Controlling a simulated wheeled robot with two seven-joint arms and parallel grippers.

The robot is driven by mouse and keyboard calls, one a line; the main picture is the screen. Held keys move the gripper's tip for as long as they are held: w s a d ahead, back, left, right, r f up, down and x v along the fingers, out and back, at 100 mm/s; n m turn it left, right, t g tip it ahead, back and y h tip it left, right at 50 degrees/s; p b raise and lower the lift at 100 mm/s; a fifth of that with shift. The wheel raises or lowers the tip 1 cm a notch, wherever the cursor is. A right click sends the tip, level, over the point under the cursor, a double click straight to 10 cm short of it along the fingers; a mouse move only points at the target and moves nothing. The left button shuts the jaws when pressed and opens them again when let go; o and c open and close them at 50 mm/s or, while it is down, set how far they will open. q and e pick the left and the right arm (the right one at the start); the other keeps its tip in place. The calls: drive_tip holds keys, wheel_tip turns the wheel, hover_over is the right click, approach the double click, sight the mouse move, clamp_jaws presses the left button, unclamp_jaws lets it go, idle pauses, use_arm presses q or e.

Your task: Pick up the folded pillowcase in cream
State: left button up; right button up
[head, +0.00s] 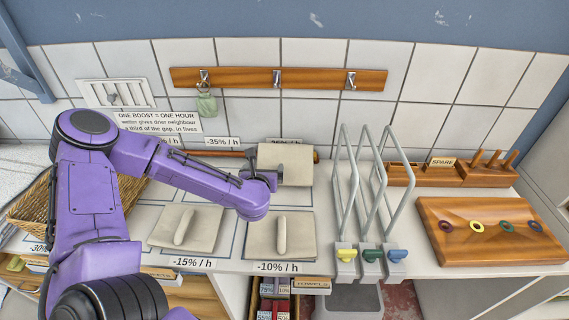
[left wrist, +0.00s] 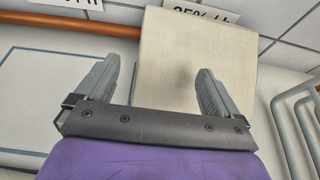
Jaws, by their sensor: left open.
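My left gripper (head: 274,180) is at the cloth's front left edge. In the left wrist view my left gripper (left wrist: 158,72) is open, its fingers apart with the cloth beyond and partly between them. I cannot tell whether they touch it. Nothing is held. My right gripper is not in view.
Two cream pads with raised grips, one at left (head: 205,232) and one in the middle (head: 300,240), lie in front. Tall grey wire loops (head: 344,190) stand close on the right. A wooden board with coloured rings (head: 490,245) is further right, a wicker basket (head: 40,205) far left.

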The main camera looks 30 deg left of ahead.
sight(266, 164)
use_arm(q)
drive_tip(key=x, duration=0.3)
drive_tip(key=shift+w+f, duration=0.2)
drive_tip(key=shift+s+r, duration=0.1)
drive_tip(key=shift+s, duration=0.05)
drive_tip(key=c, duration=1.2)
